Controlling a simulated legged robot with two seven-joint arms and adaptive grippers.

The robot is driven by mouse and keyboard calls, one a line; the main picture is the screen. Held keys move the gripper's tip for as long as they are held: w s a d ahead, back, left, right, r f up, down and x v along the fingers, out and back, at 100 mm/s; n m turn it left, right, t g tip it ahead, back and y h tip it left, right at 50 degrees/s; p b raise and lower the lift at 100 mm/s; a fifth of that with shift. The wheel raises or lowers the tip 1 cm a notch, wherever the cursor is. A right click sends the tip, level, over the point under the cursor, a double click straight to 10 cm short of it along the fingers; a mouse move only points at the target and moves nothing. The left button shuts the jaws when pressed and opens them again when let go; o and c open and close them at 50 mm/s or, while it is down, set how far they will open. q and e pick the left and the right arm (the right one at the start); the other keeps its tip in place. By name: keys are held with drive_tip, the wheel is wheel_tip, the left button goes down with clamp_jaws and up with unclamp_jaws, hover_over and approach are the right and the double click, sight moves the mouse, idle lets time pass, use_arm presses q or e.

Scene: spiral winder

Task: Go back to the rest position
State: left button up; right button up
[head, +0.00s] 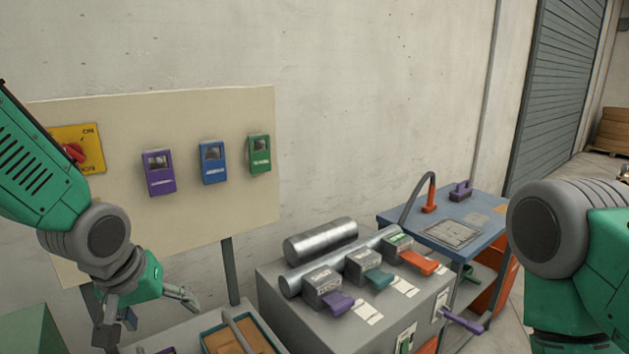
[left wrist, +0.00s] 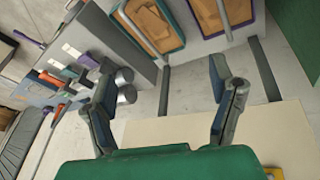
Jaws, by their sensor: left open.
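My left gripper (head: 147,312) is low at the left of the head view, in front of the lower edge of the beige panel (head: 235,110). In the left wrist view its two fingers (left wrist: 163,110) are spread wide apart with nothing between them. It is apart from the panel's purple (head: 160,180), blue (head: 213,170) and green (head: 259,160) boxes. My right arm (head: 565,240) shows only as a grey joint and green link at the right edge. My right gripper is out of view.
A grey machine (head: 330,325) with metal rollers (head: 320,241) and purple, teal and orange levers stands at centre. A blue table (head: 400,218) is behind it to the right. Wooden trays (head: 235,338) lie at the bottom. A yellow switch plate (head: 90,135) with a red knob is at left.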

use_arm(q)
drive_tip(key=s+f+m+g+b, duration=0.1)
drive_tip(key=s+f+b, duration=0.3)
drive_tip(key=f, duration=0.9)
drive_tip(key=s+f+m+g+b, duration=0.15)
drive_tip(key=s+f, duration=0.45)
drive_tip(key=f, duration=0.6)
drive_tip(key=s+a+f+b, duration=0.1)
drive_tip(key=s+f+b, duration=0.2)
drive_tip(key=s+f, duration=0.5)
drive_tip(key=s+a+f+m+g+y+b, duration=0.1)
drive_tip(key=s+a+f+b, duration=0.1)
drive_tip(key=s+f, duration=0.6)
drive_tip(key=shift+s+a+b, duration=0.3)
drive_tip(key=shift+s+b, duration=0.25)
drive_tip(key=shift+b, duration=0.2)
drive_tip(key=shift+w+m, duration=0.15)
drive_tip(key=shift+m, duration=0.1)
